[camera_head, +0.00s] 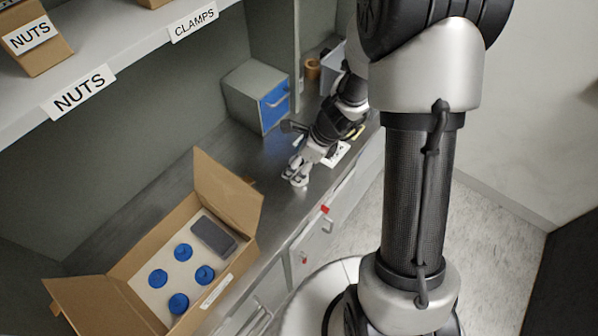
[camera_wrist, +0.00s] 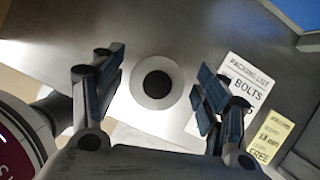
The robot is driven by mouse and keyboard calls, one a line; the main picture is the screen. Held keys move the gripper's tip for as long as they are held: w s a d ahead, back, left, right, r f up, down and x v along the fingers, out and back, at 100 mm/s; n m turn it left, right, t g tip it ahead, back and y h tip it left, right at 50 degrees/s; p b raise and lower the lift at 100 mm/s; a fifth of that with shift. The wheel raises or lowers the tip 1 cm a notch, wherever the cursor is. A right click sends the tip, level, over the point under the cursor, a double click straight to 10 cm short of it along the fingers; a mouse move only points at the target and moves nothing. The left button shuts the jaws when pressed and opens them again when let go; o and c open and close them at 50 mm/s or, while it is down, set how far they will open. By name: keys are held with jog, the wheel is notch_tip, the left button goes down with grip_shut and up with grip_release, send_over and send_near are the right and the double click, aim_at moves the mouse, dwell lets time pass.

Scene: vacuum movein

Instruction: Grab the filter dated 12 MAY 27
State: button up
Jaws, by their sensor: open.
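My gripper (camera_head: 298,176) is low over the metal counter, to the right of the cardboard box in the head view. In the wrist view its two fingers (camera_wrist: 158,92) are spread apart, with nothing held between them. A white disc with a dark round centre (camera_wrist: 157,84) shows between the fingers, apart from both. No date can be read on it, so I cannot tell whether it is the filter. In the head view, the open cardboard box (camera_head: 125,284) holds several blue round-topped items (camera_head: 183,252) and a dark grey block (camera_head: 213,235). No filter date is legible.
A packing list reading BOLTS (camera_wrist: 236,88) and a yellow card (camera_wrist: 270,136) lie right of the fingers. A grey cabinet with a blue drawer (camera_head: 275,104) stands behind on the counter (camera_head: 170,205). A shelf labelled NUTS (camera_head: 78,92) overhangs at upper left.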

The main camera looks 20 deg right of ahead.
aim_at(304, 182)
jog(key=b+x, duration=0.2)
jog(key=x, duration=0.2)
jog(key=shift+a+f, duration=0.15)
jog(key=shift+f, duration=0.05)
jog(key=shift+s+r, duration=0.1)
jog(key=c, duration=1.2)
